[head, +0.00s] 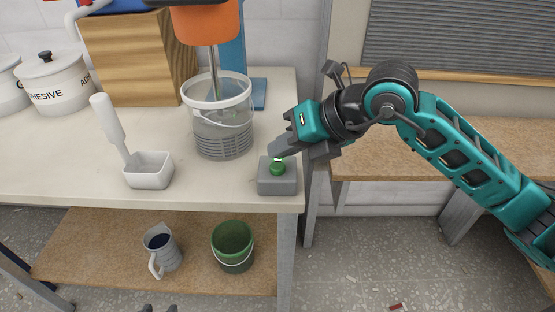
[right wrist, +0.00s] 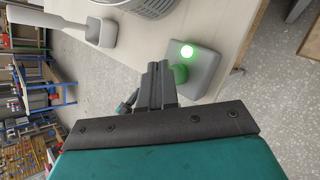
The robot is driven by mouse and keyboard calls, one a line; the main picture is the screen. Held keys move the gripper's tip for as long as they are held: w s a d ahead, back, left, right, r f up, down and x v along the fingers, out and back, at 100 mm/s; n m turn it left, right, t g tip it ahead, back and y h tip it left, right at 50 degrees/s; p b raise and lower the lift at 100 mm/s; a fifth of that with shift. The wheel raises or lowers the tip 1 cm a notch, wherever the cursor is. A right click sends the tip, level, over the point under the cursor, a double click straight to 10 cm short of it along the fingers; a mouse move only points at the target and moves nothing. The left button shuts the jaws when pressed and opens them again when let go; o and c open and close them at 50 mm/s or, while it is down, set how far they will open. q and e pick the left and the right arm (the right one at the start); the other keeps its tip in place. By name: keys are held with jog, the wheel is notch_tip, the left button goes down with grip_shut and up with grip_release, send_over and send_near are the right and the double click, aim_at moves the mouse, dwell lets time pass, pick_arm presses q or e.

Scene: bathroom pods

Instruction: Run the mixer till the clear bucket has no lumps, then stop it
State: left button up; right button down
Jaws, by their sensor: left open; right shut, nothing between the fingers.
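The clear bucket (head: 222,135) stands on the bench with a wire handle. The mixer (head: 207,22) has an orange head above it, and its metal shaft reaches down into the bucket. I cannot tell whether the grey contents have lumps. A grey switch box (head: 277,186) with a green button (head: 277,169) sits at the bench's front right corner. A green light (right wrist: 186,51) on it glows. My right gripper (head: 283,148) is shut and empty, its tips close by the button; contact is unclear. My left gripper (head: 160,308) barely shows at the bottom edge, open.
A white tub (head: 149,172) with a white-handled tool stands left of the bucket. White lidded jars (head: 55,83) and a wooden block (head: 140,60) are behind. A jug (head: 161,250) and green bucket (head: 233,245) are on the lower shelf. Another bench stands right.

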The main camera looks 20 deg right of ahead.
aim_at(283, 167)
jog(key=shift+r+p, duration=1.9)
jog(key=shift+r, duration=0.7)
jog(key=shift+f, duration=0.1)
dwell(5.3)
